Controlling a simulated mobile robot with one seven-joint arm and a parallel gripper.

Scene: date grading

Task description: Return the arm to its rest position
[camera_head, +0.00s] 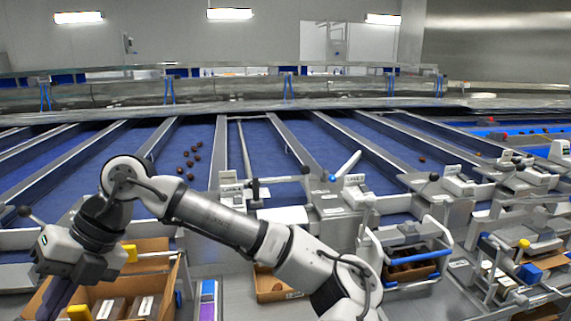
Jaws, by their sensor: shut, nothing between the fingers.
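My arm reaches from the bottom of the view up to the left. It bends at a raised joint (125,180) and then hangs down at the lower left. The dark end with my gripper (58,298) points down beside a brown cardboard box (165,252). Only part of the gripper shows, and its fingertips run out at the lower edge. It is shut, with nothing seen in it.
Blue sloping lanes (270,155) with metal dividers fill the middle; several dark dates (190,160) lie on one. Below are weighing stations (340,200), a blue-handled tray (415,270) and a smaller cardboard box (272,287). My arm passes in front of the station row.

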